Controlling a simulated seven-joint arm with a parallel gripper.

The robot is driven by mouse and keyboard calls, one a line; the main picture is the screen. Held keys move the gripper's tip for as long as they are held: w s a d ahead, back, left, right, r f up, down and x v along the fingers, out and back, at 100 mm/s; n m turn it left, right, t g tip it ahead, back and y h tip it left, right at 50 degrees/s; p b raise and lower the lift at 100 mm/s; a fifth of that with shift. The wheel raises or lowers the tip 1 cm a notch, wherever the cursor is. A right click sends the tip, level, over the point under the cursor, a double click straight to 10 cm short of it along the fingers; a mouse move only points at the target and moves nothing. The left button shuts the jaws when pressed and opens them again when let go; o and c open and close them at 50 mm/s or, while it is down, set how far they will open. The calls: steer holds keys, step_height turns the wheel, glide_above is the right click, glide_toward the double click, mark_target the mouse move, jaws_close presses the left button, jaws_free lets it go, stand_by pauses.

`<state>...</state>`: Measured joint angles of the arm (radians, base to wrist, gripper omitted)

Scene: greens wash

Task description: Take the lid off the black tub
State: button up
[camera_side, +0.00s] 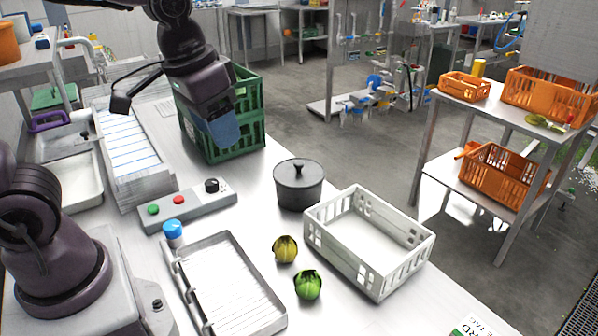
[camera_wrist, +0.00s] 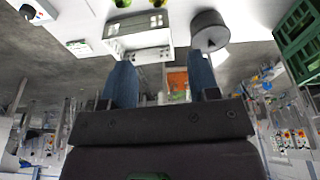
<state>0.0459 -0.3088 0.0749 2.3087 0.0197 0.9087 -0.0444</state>
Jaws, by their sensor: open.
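The black tub (camera_side: 298,192) stands upright on the steel table, left of the white crate in the side view. Its lid (camera_side: 298,173) with a small knob is on top. In the wrist view the tub (camera_wrist: 210,38) is at the upper right, beyond the fingertips. My gripper (camera_side: 222,132) is raised in front of the green crates, up and to the left of the tub and apart from it. In the wrist view the two blue fingers of my gripper (camera_wrist: 157,78) are spread with nothing between them.
A white crate (camera_side: 393,272) stands close to the tub. Stacked green crates (camera_side: 255,128) are behind it. A yellow vegetable (camera_side: 285,249), a green vegetable (camera_side: 308,285), a wire-rack tray (camera_side: 204,294) and a button box (camera_side: 183,209) are in front. Some bare table surrounds the tub.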

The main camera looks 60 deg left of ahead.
steer(key=w+a+f+n+g+y, duration=0.1)
steer(key=w+a+f+n+g, duration=0.2)
steer(key=w, duration=0.6)
steer(key=n+y, duration=0.4)
steer(key=n, duration=1)
glide_toward(299, 163)
steer(key=x, duration=0.4)
steer(key=shift+s, duration=0.25)
steer(key=shift+w+x, duration=0.15)
steer(key=shift+x, duration=1.2)
steer(key=shift+w+x, duration=0.15)
steer(key=shift+x, duration=1.2)
steer(key=c, duration=1)
